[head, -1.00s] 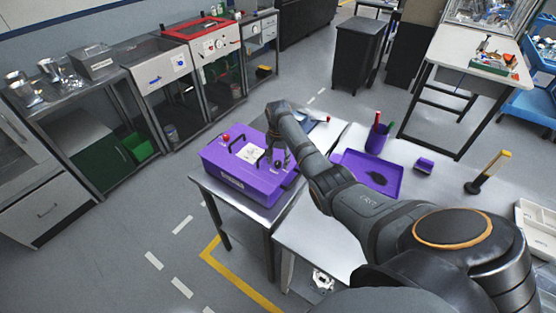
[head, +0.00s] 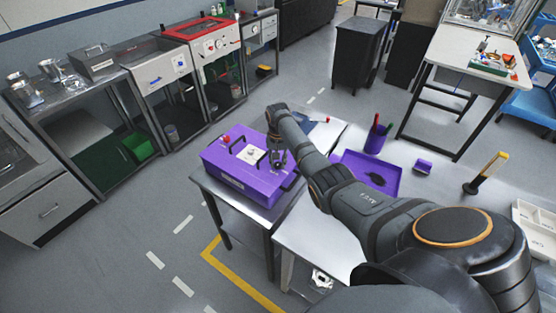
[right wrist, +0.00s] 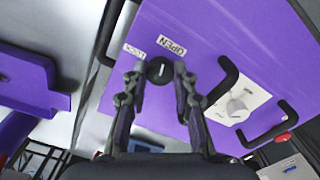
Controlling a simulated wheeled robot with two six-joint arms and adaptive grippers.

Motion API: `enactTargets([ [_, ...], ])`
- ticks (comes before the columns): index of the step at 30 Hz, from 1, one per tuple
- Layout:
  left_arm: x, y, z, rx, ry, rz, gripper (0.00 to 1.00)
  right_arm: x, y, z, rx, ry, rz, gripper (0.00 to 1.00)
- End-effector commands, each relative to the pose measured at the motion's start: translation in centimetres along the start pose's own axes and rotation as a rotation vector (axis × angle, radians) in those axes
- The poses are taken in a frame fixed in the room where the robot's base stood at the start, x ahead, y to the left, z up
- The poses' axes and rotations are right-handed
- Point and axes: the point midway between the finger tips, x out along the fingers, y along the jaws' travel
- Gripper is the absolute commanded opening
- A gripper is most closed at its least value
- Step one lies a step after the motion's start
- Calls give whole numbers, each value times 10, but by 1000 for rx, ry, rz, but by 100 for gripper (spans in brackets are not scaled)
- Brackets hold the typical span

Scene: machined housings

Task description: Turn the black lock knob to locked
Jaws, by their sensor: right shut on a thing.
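The purple housing (head: 240,179) sits on a metal-topped bench and fills much of the right wrist view (right wrist: 220,70). The black lock knob (right wrist: 159,70) is round, with a white pointer line that looks nearly upright in that view. The OPEN label (right wrist: 171,48) is above and right of the knob; a second label (right wrist: 134,51), apparently LOCK, is above and left. My right gripper (right wrist: 160,82) is shut on the knob, one finger on each side. In the head view my right gripper (head: 278,157) is at the housing's right end, hiding the knob. My left gripper is out of view.
The housing has a black handle (head: 246,143) and a red knob (head: 226,139) on top. To the right, a purple tray (head: 371,173), a purple pen cup (head: 376,141) and a yellow-handled tool (head: 487,172) stand on the white table.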

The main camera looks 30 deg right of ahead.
Motion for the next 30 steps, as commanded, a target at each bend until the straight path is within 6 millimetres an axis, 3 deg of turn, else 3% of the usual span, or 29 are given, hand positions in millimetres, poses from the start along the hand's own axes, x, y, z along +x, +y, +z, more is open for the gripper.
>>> enactTargets([
  [30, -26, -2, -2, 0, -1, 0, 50, -1, -1, 0, -954, 2, -1, 0],
])
